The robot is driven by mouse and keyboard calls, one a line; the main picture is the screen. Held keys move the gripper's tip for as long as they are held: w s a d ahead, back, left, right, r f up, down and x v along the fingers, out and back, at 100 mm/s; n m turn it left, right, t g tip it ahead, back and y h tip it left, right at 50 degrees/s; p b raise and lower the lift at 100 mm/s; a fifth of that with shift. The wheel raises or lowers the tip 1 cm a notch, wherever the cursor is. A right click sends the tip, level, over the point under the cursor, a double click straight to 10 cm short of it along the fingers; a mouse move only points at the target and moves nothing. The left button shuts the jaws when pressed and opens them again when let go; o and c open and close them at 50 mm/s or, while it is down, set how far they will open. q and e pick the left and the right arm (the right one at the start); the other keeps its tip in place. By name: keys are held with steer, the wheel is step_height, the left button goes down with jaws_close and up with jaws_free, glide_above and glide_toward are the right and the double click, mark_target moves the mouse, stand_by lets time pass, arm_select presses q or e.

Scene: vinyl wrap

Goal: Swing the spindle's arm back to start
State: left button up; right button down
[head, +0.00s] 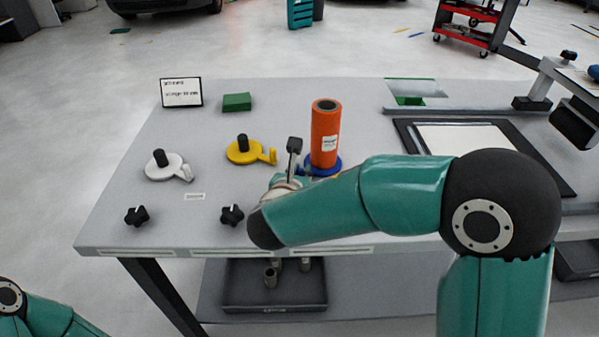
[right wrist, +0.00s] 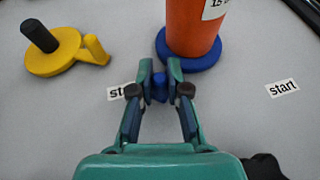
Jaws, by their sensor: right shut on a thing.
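The blue spindle (right wrist: 190,52) carries an upright orange roll (head: 325,134) with a white label. The spindle's blue arm (right wrist: 159,86) shows as a small end between the fingers of my right gripper (right wrist: 160,76), which is shut on it. In the head view my right forearm and wrist hide most of this gripper and part of the blue base. One "start" label (right wrist: 119,92) lies left of the fingers, partly covered by them; another "start" label (right wrist: 282,87) lies to the right. My left gripper is out of view.
A yellow spindle (head: 243,151) and a white spindle (head: 160,168), both without rolls, stand to the left. Two black star knobs (head: 137,216) lie near the front edge. A green block (head: 237,102) and a sign (head: 181,92) are behind. A black-framed panel (head: 465,140) lies right.

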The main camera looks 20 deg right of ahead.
steer(key=shift+s+d+f+n+t+y+b, duration=0.15)
steer(key=shift+s+d+n+t+y+b, duration=0.45)
steer(key=shift+b, duration=0.65)
steer(key=shift+s+d, duration=0.15)
steer(key=shift+s, duration=0.1)
steer(key=shift+r, duration=0.2)
steer(key=c, duration=1.1)
jaws_free()
steer(key=shift+c, duration=0.2)
steer(key=v, duration=1.2)
steer(key=shift+d+r, duration=0.1)
steer(key=shift+d, duration=0.05)
